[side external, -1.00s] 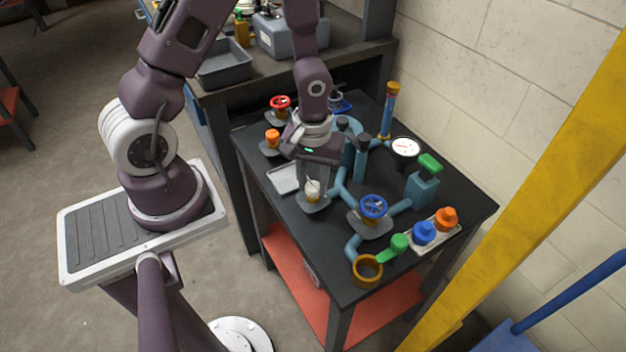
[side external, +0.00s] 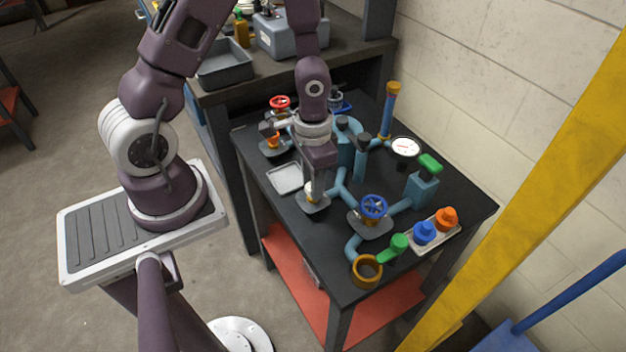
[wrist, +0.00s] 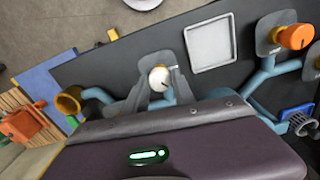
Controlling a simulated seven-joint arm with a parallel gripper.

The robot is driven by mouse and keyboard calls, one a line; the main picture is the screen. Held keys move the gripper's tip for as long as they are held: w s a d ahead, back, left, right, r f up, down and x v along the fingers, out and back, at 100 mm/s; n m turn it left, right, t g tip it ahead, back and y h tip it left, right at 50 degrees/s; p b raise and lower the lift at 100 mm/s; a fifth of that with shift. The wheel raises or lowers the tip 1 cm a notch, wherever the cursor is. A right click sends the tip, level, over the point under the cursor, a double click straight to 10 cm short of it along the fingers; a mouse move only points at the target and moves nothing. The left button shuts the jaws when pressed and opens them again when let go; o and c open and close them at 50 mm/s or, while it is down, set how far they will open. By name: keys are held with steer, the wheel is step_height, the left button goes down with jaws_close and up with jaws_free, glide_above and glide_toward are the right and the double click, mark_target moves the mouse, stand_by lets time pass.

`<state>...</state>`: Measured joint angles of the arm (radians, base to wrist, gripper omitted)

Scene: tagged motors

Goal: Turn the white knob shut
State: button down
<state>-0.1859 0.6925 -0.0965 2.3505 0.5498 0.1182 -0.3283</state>
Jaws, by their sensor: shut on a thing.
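The white knob (wrist: 160,78) shows in the wrist view with a dark pointer mark on its face. It sits on a grey base plate (side external: 313,208) on the black table. My gripper (wrist: 156,84) is shut on the knob, with one finger on each side of it. In the side view my gripper (side external: 312,188) points down over the base plate and hides most of the knob.
A blue valve wheel (side external: 373,207) stands to the right on teal pipes. An empty grey tray (side external: 285,178) lies to the left. An orange knob (side external: 273,138) and a red wheel (side external: 280,103) are further back. Several coloured knobs sit at the front right.

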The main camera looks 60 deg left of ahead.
steer(key=m, duration=0.4)
steer(key=shift+m, duration=1.8)
steer(key=c, duration=1.1)
jaws_free()
steer(key=shift+o, duration=0.2)
step_height(320, 180, up, 7)
steer(key=shift+r, duration=0.1)
